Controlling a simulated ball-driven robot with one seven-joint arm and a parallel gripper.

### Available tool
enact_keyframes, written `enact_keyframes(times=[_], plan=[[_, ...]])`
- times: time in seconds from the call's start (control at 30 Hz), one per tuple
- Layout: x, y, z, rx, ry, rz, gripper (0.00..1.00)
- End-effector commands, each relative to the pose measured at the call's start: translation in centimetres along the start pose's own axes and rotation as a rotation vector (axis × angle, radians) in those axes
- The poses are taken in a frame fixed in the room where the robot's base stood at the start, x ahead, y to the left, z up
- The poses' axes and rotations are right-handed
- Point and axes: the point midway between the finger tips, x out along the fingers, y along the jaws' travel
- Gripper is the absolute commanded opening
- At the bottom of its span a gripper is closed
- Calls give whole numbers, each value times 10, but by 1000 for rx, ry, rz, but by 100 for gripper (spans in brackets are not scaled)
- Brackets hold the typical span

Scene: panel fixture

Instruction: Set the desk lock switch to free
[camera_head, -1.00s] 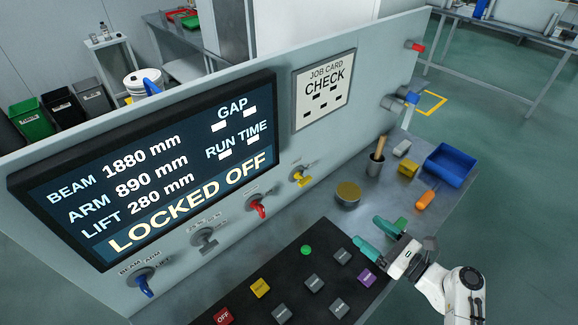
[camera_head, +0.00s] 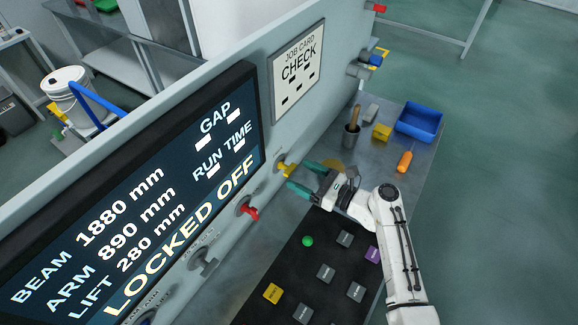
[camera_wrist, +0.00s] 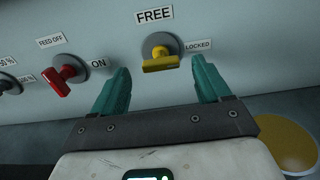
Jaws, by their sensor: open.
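The lock switch is a yellow handle on a grey round base on the panel, seen in the wrist view (camera_wrist: 161,60) and in the head view (camera_head: 286,169). A FREE label (camera_wrist: 154,16) is above it and a LOCKED label (camera_wrist: 198,45) to its right. The handle lies roughly level, its right end toward LOCKED. My gripper (camera_wrist: 162,84) is open, its green fingers either side of and just below the handle, with no contact visible. In the head view my gripper (camera_head: 298,176) is close to the panel at the switch. The display (camera_head: 150,200) reads LOCKED OFF.
A red switch (camera_wrist: 66,76) with FEED OFF and ON labels is left of the yellow one. A black key panel (camera_head: 322,262) lies on the desk below my arm. A blue tray (camera_head: 420,121), an orange-handled tool (camera_head: 404,161) and a cup (camera_head: 351,136) stand farther back.

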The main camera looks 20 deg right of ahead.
Motion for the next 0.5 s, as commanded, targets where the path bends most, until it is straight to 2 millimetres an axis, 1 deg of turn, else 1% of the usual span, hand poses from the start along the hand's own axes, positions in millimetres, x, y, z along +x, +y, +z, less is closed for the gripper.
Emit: enact_keyframes(times=[0.03,0.2,0.33,0.5], plan=[[10,0,1,0,-1,1,77],[34,0,1,0,0,1,77],[44,0,0,0,0,0,77],[48,0,0,0,-1,-1,77]])
